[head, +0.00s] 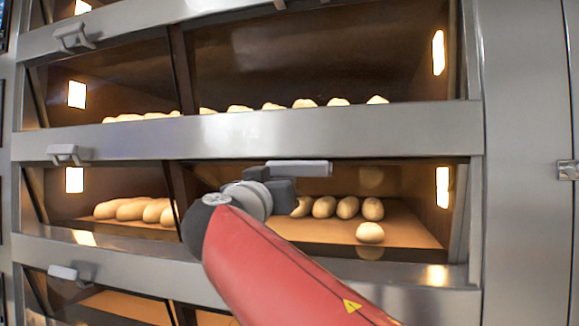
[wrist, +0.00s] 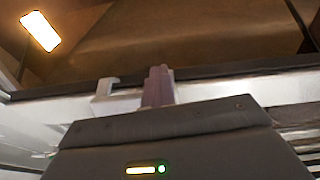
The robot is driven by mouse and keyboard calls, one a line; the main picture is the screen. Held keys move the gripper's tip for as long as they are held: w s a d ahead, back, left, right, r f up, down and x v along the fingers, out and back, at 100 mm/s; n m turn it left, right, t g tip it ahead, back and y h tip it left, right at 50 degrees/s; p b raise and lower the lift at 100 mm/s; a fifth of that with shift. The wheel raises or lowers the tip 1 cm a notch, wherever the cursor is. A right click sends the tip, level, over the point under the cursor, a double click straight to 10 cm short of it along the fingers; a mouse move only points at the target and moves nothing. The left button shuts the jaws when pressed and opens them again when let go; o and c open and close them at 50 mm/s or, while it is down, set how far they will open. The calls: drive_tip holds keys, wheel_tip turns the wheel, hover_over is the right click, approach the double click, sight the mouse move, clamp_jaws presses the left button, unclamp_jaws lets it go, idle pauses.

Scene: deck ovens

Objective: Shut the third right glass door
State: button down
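My gripper (head: 284,187), dark grey at the end of the red arm, is in front of the middle oven deck in the head view. It is beside and just below a pale grey handle bar (head: 300,168) at the top of that deck's right glass door (head: 412,192). In the wrist view the dark gripper body fills the bottom. One mauve finger (wrist: 157,86) stands up next to a pale handle bracket (wrist: 104,96) below the door's dark edge. I cannot see whether finger and handle touch, nor the finger gap. How far the door is open is unclear.
Bread rolls (head: 348,207) lie on the deck behind the glass, with one roll (head: 370,232) nearer the front. Steel rails (head: 330,132) separate the decks. Left doors have handles (head: 68,153). A steel panel (head: 525,180) with a latch (head: 567,170) stands at right.

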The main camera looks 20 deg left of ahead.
drive_tip(key=shift+m+t, duration=0.4)
drive_tip(key=shift+t, duration=0.1)
drive_tip(key=r, duration=0.2)
drive_tip(key=s+d+r, duration=0.1)
drive_tip(key=r, duration=0.1)
drive_tip(key=d+r, duration=0.1)
drive_tip(key=r, duration=0.1)
drive_tip(key=shift+s+d+r+b, duration=0.2)
drive_tip(key=shift+s+b, duration=0.2)
drive_tip(key=shift+s+a+f+b, duration=0.1)
drive_tip(key=shift+s+f+b, duration=0.05)
drive_tip(key=shift+f+b, duration=0.2)
drive_tip(key=b+v, duration=0.4)
drive_tip(key=v, duration=0.4)
drive_tip(key=shift+a+r+b, duration=0.2)
drive_tip(key=shift+a+b, duration=0.1)
drive_tip(key=shift+a, duration=0.15)
drive_tip(key=shift+s, duration=0.1)
